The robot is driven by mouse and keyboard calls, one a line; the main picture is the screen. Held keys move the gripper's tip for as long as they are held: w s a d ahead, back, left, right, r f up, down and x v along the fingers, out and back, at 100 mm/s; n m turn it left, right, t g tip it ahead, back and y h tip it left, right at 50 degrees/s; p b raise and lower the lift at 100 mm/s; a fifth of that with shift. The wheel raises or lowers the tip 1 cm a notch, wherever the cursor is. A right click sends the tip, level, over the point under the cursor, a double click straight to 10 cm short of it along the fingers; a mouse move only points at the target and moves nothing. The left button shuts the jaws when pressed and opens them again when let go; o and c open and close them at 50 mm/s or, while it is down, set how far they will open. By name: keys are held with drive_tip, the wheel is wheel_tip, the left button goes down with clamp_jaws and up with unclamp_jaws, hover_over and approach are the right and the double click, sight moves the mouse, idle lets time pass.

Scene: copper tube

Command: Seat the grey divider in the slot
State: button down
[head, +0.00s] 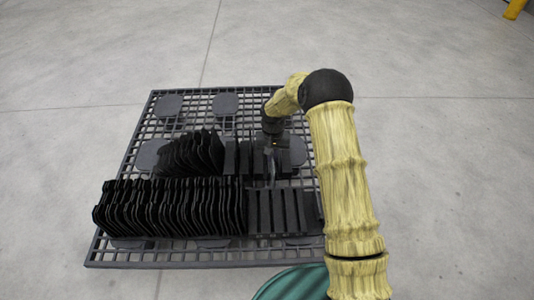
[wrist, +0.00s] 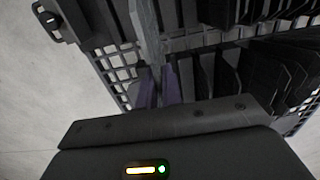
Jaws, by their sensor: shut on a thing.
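The grey divider (wrist: 147,32) is a thin pale plate in the wrist view, extending up from between my gripper's fingertips. My gripper (wrist: 159,72) is shut on its near end. In the head view, my gripper (head: 272,146) points down over the rear slotted rack, and the divider (head: 271,172) shows as a thin grey edge just below it. The rear rack (head: 232,158) is black with upright ribs and gaps between them; it also shows in the wrist view (wrist: 203,72). Which gap the divider is over, and whether its lower edge is inside one, cannot be told.
Several black dividers (head: 192,152) fill the rear rack's left part. A long row of black dividers (head: 170,207) stands in front, beside an empty slotted section (head: 282,212). Everything rests on a dark grid pallet (head: 130,258). Bare concrete floor (head: 60,130) surrounds it.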

drive_tip(key=s+d+r, duration=0.3)
drive_tip(key=s+d, duration=0.8)
wheel_tip(320, 180, up, 7)
drive_tip(key=p, duration=0.7)
drive_tip(key=shift+r, duration=0.2)
drive_tip(key=shift+w+a+f, duration=0.1)
drive_tip(key=shift+a, duration=0.05)
